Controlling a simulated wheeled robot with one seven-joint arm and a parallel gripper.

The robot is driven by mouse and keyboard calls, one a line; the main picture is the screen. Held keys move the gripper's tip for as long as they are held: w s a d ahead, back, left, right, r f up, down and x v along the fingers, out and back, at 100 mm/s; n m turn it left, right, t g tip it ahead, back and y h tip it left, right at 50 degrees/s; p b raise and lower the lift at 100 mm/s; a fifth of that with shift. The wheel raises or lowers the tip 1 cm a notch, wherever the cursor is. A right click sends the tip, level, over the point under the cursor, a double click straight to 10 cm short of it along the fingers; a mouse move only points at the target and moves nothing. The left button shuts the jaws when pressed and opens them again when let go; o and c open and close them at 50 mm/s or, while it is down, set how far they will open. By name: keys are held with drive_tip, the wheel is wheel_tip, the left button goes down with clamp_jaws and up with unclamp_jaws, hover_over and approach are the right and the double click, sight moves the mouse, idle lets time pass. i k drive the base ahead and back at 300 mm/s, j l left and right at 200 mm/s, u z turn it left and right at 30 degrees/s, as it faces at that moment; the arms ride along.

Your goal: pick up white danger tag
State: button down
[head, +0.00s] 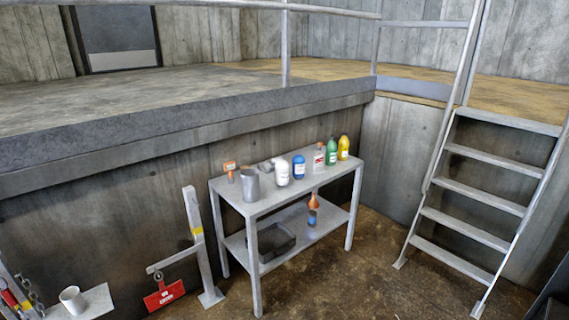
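I make out no plainly white danger tag in the head view. A red tag (165,295) with small white markings hangs low from the side arm of a grey post (201,245), left of the table. At the lower left edge, a small red item (10,298) sits by a dark chain (32,296); it is cut off by the frame and too small to identify. My gripper is not in view.
A metal table (265,207) holds several bottles and a grey can (251,184); its lower shelf holds a dark tray (276,246). A small shelf (97,300) carries a white mug (73,299). A metal stair (470,195) stands right. Open floor lies in front.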

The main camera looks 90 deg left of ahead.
sight(318, 159)
drive_tip(key=u, duration=2.3)
drive_tip(key=i+l, duration=0.25)
drive_tip(key=i, duration=0.35)
drive_tip(key=i+l, duration=0.25)
drive_tip(key=i, duration=0.35)
drive_tip(key=i+l+z, duration=0.1)
drive_tip(key=i+l, duration=0.15)
drive_tip(key=i, duration=0.3)
drive_tip(key=i+l, duration=0.2)
drive_tip(key=i, duration=0.4)
drive_tip(key=i+l, duration=0.2)
drive_tip(key=i, duration=0.4)
drive_tip(key=i+l+z, duration=0.1)
drive_tip(key=i, duration=0.5)
drive_tip(key=l, duration=0.1)
